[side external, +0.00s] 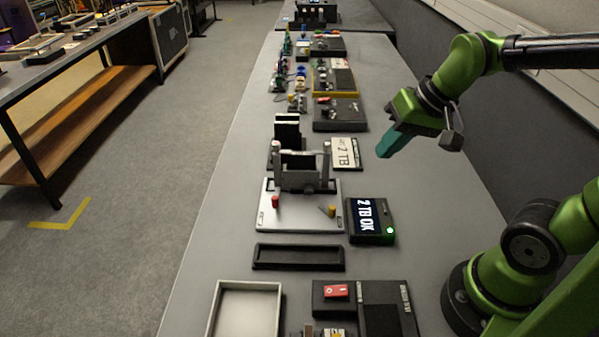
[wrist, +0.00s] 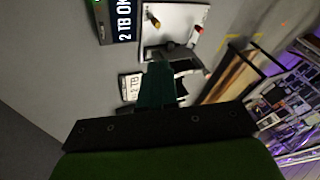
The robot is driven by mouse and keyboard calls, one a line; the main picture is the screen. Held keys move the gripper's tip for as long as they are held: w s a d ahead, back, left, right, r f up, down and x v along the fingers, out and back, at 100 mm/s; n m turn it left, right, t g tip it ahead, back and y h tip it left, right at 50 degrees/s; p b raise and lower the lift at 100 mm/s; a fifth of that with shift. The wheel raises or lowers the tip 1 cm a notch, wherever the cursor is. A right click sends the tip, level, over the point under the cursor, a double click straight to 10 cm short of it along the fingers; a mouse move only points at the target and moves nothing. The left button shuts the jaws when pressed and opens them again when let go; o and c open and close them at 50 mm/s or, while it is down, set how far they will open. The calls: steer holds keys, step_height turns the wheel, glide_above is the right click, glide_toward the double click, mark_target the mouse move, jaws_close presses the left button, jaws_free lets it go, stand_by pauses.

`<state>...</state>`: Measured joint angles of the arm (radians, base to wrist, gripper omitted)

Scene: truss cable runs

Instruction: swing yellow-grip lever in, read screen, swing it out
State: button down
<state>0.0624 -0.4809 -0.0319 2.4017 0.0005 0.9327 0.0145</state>
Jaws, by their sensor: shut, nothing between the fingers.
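A light plate (side external: 265,220) carries a grey dock frame (side external: 301,182) with a dark part in it. A yellow-grip lever (side external: 330,211) stands at the plate's right and a red-grip lever (side external: 275,202) at its left. The wrist view shows the yellow grip (wrist: 154,21) and the red grip (wrist: 197,30). The screen (side external: 369,217) right of the plate reads "2 TB OK", with a green light lit; it is partly cut off in the wrist view (wrist: 122,20). My gripper (side external: 385,151) is shut and empty, above the table, behind and right of the screen, apart from both levers.
A white "2 TB" card (side external: 347,153) lies behind the screen. An empty black tray (side external: 298,257) and a pale open box (side external: 244,308) are in front of the plate. A red rocker switch (side external: 337,291) stands at the front. Several devices line the table's far end.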

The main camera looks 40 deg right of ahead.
steer(key=w+d+f+m+g+y, duration=0.2)
steer(key=w+d+f+m+g, duration=0.3)
steer(key=w+m, duration=0.5)
step_height(320, 180, down, 3)
steer(key=d, duration=0.2)
steer(key=shift+w+d+f+m+g+y, duration=0.2)
steer(key=shift+w+d+m+g+y, duration=0.1)
steer(key=shift+w+d+m+g, duration=0.1)
steer(key=shift+s, duration=0.1)
steer(key=x, duration=1)
steer(key=shift+s+a, duration=0.15)
steer(key=shift+a, duration=1.1)
steer(key=shift+s+a, duration=0.1)
steer(key=shift+a, duration=0.65)
